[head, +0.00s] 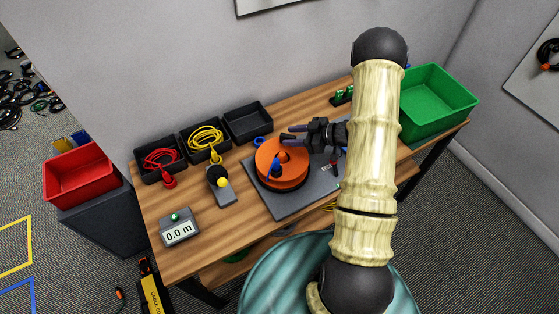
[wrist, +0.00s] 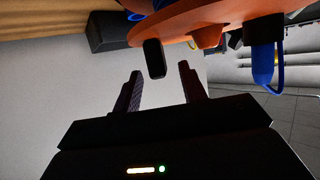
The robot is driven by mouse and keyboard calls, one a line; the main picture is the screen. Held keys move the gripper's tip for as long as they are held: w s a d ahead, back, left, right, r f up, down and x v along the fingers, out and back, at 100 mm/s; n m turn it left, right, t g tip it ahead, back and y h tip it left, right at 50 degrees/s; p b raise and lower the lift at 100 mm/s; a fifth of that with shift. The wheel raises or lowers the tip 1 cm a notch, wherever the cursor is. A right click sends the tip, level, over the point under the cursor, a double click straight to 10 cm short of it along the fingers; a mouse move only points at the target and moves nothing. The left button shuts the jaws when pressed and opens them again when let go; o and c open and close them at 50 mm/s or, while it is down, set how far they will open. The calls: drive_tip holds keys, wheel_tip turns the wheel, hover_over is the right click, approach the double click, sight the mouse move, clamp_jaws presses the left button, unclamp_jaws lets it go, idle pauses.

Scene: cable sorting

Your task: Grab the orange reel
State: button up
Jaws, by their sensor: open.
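The orange reel (head: 278,171) stands on a grey plate (head: 270,206) in the middle of the wooden table, with a blue cable end on it. In the wrist view the reel (wrist: 205,18) fills the top, with a dark knob hanging from it and a blue plug (wrist: 262,65) at its right. My gripper (head: 292,135) is at the far right side of the reel, its fingers pointing left over the reel's edge. In the wrist view my gripper (wrist: 160,85) is open with nothing between its fingers. I cannot tell whether a finger touches the reel.
Black trays hold a red cable (head: 160,161) and a yellow cable (head: 206,138); a third black tray (head: 248,121) looks empty. A meter (head: 179,229) reads 0.0 m. A red bin (head: 82,173) stands left, a green bin (head: 440,102) right. A yellow-knobbed device (head: 220,184) sits left of the reel.

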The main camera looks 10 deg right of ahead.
drive_tip(key=shift+b+x, duration=0.3)
drive_tip(key=shift+x, duration=0.75)
drive_tip(key=shift+w+a+f, duration=0.1)
drive_tip(key=shift+w, duration=0.05)
clamp_jaws()
